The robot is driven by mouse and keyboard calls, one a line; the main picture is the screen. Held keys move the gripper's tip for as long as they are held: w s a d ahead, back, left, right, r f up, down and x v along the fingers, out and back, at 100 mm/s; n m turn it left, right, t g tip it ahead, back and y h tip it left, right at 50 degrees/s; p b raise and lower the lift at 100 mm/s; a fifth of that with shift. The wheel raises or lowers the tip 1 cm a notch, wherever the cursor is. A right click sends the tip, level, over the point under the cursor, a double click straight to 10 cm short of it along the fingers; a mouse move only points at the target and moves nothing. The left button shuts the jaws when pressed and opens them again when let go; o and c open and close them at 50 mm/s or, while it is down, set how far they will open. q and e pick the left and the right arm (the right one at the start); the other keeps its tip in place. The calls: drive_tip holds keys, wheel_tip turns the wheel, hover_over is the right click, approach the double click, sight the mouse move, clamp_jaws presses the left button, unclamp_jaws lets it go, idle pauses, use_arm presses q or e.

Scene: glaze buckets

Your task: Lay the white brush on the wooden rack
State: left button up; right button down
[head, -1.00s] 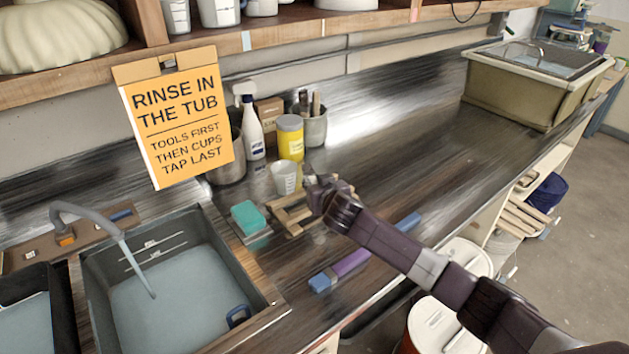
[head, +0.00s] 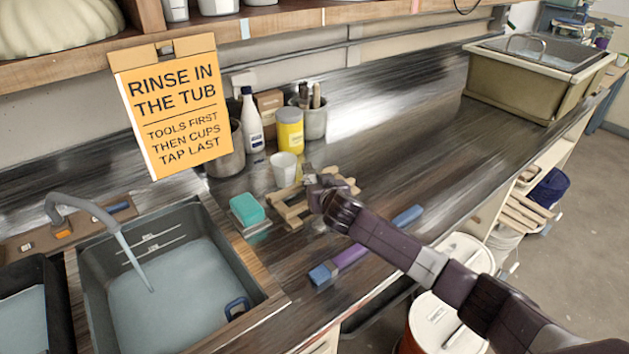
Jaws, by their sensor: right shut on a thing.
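The wooden rack (head: 292,217) is a low slatted frame on the dark counter, beside the teal sponge. My right gripper (head: 316,190) is over the rack's right part and hides some of its slats. It is shut on a small pale thing (head: 308,179) that shows only as a bit at the fingertips. This is probably the white brush, but most of it is hidden. I cannot tell whether it touches the slats. My left gripper is not in view.
A white cup (head: 284,169) stands close behind the rack, with a yellow jar (head: 290,131) and a brush pot (head: 314,121) further back. The teal sponge (head: 246,208) is left of the rack. A blue and purple bar (head: 349,257) lies in front.

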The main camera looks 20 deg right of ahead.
drive_tip(key=shift+f, duration=0.3)
